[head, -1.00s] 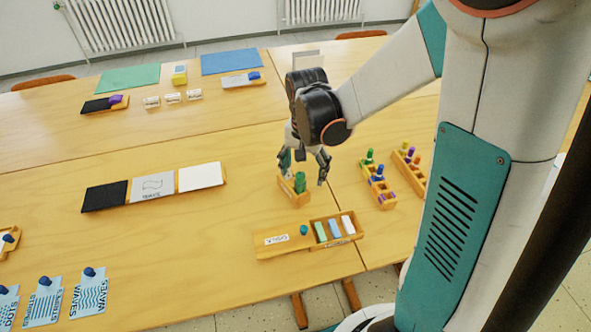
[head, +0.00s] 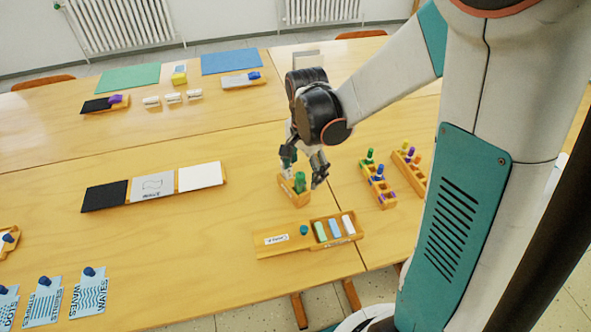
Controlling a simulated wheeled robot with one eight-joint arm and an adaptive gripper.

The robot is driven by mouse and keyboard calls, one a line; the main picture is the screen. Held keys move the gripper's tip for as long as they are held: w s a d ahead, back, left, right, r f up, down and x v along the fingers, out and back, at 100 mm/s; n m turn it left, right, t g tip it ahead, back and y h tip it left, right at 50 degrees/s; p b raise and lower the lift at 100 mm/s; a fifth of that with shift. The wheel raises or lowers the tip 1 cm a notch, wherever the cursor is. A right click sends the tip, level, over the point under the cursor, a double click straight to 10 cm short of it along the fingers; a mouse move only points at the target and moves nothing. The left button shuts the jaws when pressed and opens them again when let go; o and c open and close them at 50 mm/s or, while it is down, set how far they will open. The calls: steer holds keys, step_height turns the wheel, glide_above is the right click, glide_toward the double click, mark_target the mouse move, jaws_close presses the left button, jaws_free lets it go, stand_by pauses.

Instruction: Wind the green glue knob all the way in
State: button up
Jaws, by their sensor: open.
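A green glue stick (head: 299,182) stands upright in a small wooden holder (head: 296,200) near the middle right of the table. Its knob is too small to make out clearly from here. My gripper (head: 304,179) is open, with its fingers pointing down, one on each side of the glue stick. I see no clear contact between the fingers and the stick.
A wooden chalk box (head: 272,240) with a sliding lid and several chalks lies just in front. Wooden racks (head: 380,187) with colored pieces stand to the right. A board with black, grey and white panels (head: 182,184) lies left. The table between is clear.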

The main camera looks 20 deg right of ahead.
steer(key=m, duration=0.7)
steer(key=shift+d, duration=0.3)
stand_by(0.4)
steer(key=c, duration=1.5)
steer(key=o, duration=1.5)
steer(key=shift+r, duration=0.1)
steer(key=shift+r+p, duration=2.25)
steer(key=shift+r, duration=0.7)
